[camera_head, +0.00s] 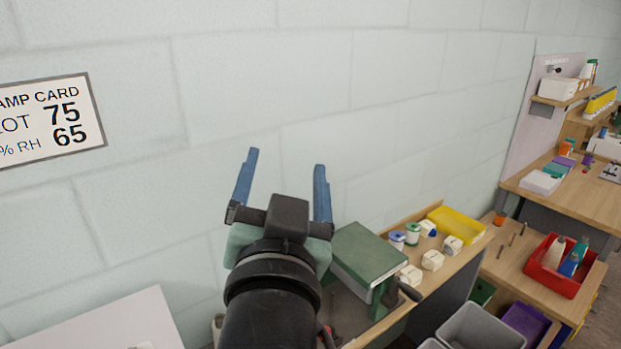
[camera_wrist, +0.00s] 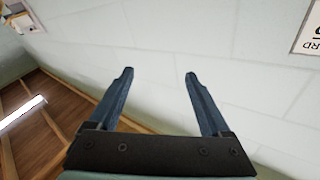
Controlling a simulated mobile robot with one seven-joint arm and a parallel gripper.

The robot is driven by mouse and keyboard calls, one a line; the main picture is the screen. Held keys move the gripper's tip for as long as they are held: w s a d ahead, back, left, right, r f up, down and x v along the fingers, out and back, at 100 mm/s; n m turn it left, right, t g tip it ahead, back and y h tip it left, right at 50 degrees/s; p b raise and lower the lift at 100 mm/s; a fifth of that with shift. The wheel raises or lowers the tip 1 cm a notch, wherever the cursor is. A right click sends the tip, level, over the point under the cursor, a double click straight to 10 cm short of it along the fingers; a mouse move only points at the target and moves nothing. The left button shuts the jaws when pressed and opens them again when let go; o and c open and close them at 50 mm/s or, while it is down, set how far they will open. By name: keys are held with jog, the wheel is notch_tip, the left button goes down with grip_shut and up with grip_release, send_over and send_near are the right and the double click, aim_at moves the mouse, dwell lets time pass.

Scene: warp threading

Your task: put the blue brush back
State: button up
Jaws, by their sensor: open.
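My gripper (camera_head: 285,162) is raised in front of the pale block wall, its two blue fingers apart with nothing between them. The wrist view also shows my gripper (camera_wrist: 158,74) open and empty, with only wall behind the fingertips. I cannot make out a blue brush for certain in either view. A small blue item (camera_head: 570,264) stands with a white and a teal bottle in a red tray (camera_head: 536,272) at the right; it looks like a bottle, but it is too small to be sure. My gripper is far from that tray.
A workbench (camera_head: 560,205) is at the far right. A white surface (camera_head: 105,322) is at lower left. The wall (camera_head: 330,70) bounds the space.

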jog(key=s+d+r+n+t, duration=0.1)
jog(key=s+r+t, duration=0.2)
jog(key=s+r, duration=0.3)
jog(key=s+d+r+n+t, duration=0.1)
jog(key=s+r+t, duration=0.3)
jog(key=r, duration=0.9)
jog(key=shift+s+d+r+n+t, duration=0.35)
jog(key=shift+s+n, duration=0.35)
jog(key=shift+s, duration=0.25)
jog(key=shift+f, duration=0.1)
